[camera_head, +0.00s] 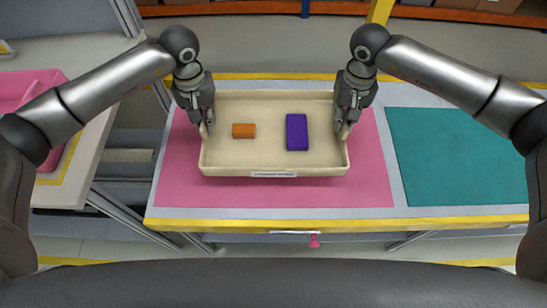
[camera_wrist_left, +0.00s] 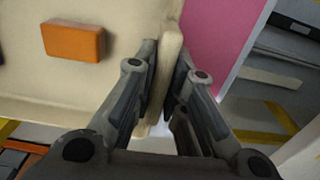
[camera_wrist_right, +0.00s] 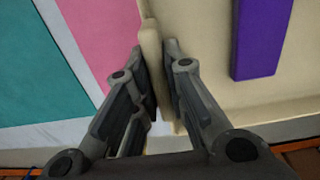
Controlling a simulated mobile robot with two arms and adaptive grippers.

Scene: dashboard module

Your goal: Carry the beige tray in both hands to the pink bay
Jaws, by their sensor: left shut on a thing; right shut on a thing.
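The beige tray (camera_head: 222,162) is over the pink bay (camera_head: 370,185) in the head view; I cannot tell whether it touches the surface. It holds an orange block (camera_head: 244,130) on the left and a purple block (camera_head: 297,132) right of centre. My left gripper (camera_head: 207,128) is shut on the tray's left wall, which also shows between its fingers in the left wrist view (camera_wrist_left: 165,75). My right gripper (camera_head: 344,129) is shut on the right wall, seen in the right wrist view (camera_wrist_right: 152,60). The tray looks about level.
A teal bay (camera_head: 455,150) lies to the right on the same table, empty. A yellow strip (camera_head: 330,225) runs along the table's front edge. A second table with a pink bin (camera_head: 30,90) stands at the left, across a gap.

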